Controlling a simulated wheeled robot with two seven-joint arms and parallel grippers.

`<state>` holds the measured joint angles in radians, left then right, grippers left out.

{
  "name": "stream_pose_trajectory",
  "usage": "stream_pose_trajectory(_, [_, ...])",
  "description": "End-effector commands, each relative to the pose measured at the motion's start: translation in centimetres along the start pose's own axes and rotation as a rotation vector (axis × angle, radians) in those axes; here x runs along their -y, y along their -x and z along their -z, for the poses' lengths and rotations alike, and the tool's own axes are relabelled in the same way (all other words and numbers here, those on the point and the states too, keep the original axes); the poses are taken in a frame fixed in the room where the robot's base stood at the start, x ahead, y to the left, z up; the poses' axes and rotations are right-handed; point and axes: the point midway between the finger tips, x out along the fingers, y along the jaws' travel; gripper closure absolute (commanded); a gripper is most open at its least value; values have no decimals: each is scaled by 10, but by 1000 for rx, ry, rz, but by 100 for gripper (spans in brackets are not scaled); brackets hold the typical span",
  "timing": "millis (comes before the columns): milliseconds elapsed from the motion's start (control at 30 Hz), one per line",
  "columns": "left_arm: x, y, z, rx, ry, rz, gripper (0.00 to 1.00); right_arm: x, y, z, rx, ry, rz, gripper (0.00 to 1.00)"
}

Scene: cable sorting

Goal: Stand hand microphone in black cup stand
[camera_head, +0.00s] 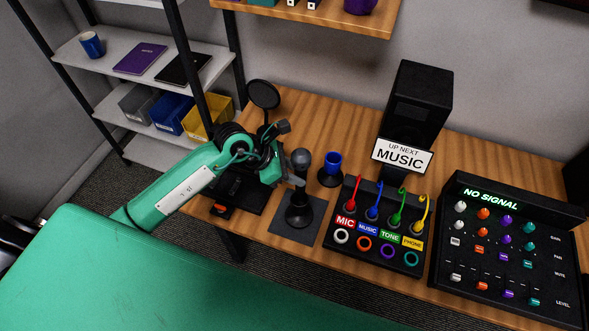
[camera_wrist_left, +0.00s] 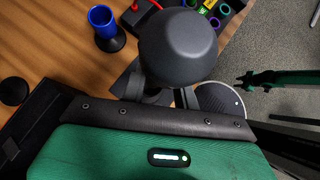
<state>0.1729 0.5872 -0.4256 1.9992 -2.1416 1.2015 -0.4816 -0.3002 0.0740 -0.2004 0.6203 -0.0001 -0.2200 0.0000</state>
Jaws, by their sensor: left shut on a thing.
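A dark hand microphone (camera_head: 302,160) stands upright, its rounded head at the top. My left gripper (camera_head: 294,182) is shut on its body below the head. The microphone head (camera_wrist_left: 178,45) fills the middle of the left wrist view and hides much of the grip (camera_wrist_left: 160,96). Below the microphone is the black cup stand (camera_head: 299,214) with a round base, on a dark square mat (camera_head: 282,233). The microphone's lower end lines up with the stand's top; I cannot tell whether it is inside. What looks like my right gripper (camera_wrist_left: 244,83) is small at the wrist view's right.
A blue cup (camera_head: 333,162) on a black base stands just right of the microphone. A cable box (camera_head: 372,255) with coloured plugs and a mixer (camera_head: 510,250) lie further right. A round pop filter (camera_head: 263,95) stands behind my left gripper. A speaker (camera_head: 415,100) is at the back.

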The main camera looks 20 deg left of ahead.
Motion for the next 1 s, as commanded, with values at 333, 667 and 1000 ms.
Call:
stream_pose_trajectory(333, [-1, -22, 21, 1, 1, -1, 100, -8, -18, -3, 1, 3, -8, 64])
stream_pose_trajectory(667, [-2, -43, 39, 0, -1, 0, 100, -8, -42, -5, 1, 3, -8, 64])
stream_pose_trajectory(1000, [-3, -52, 47, 1, 0, -1, 100, -5, -53, -6, 1, 1, -6, 64])
